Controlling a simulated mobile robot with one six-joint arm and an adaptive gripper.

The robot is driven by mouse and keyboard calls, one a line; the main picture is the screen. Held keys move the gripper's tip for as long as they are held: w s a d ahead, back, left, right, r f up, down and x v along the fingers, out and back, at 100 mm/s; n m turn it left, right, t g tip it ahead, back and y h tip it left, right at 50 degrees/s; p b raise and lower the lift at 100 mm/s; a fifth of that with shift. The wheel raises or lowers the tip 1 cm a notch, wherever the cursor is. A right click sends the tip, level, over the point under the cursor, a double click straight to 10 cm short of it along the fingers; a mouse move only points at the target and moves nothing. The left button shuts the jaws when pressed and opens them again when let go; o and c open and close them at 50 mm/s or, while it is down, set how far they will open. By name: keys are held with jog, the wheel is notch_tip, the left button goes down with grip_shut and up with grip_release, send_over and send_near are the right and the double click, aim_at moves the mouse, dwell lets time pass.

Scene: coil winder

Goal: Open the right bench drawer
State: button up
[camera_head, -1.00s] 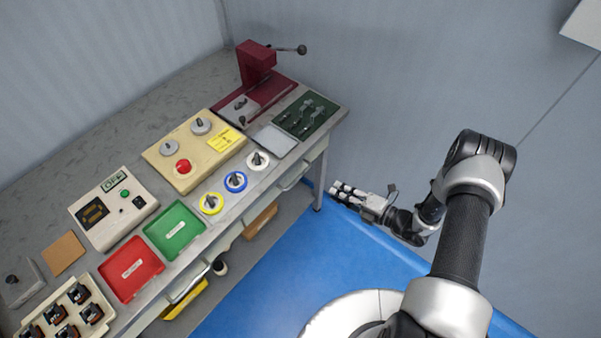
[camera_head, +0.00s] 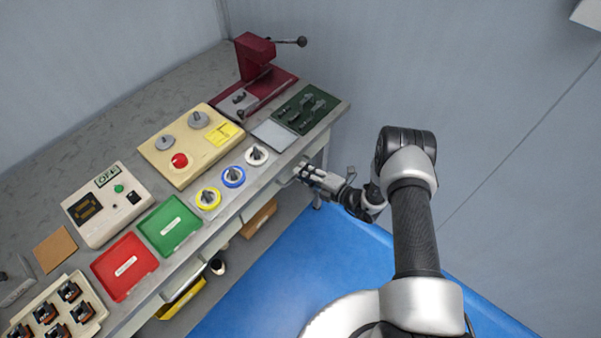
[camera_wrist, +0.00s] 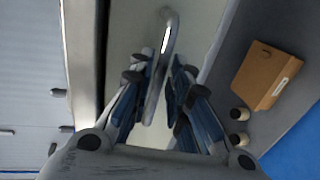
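The right bench drawer (camera_head: 268,192) is under the right end of the bench and looks closed. Its pale front (camera_wrist: 135,35) fills the middle of the wrist view. A curved metal bar handle (camera_wrist: 167,45) stands out from that front. My gripper (camera_head: 303,170) is at the drawer front, reaching in from the right. In the wrist view my gripper (camera_wrist: 158,68) is open, with one finger on each side of the handle. A gap shows between the handle and the right finger; contact on the left side cannot be told. In the head view my fingers hide the handle.
The bench top (camera_head: 100,130) holds a red press (camera_head: 256,60), a cream control box (camera_head: 190,148), spools and trays. A brown box (camera_head: 259,218) and a yellow bin (camera_head: 182,298) are under the bench. The blue floor mat (camera_head: 270,275) in front is clear.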

jog(key=shift+x, duration=1.05)
grip_shut()
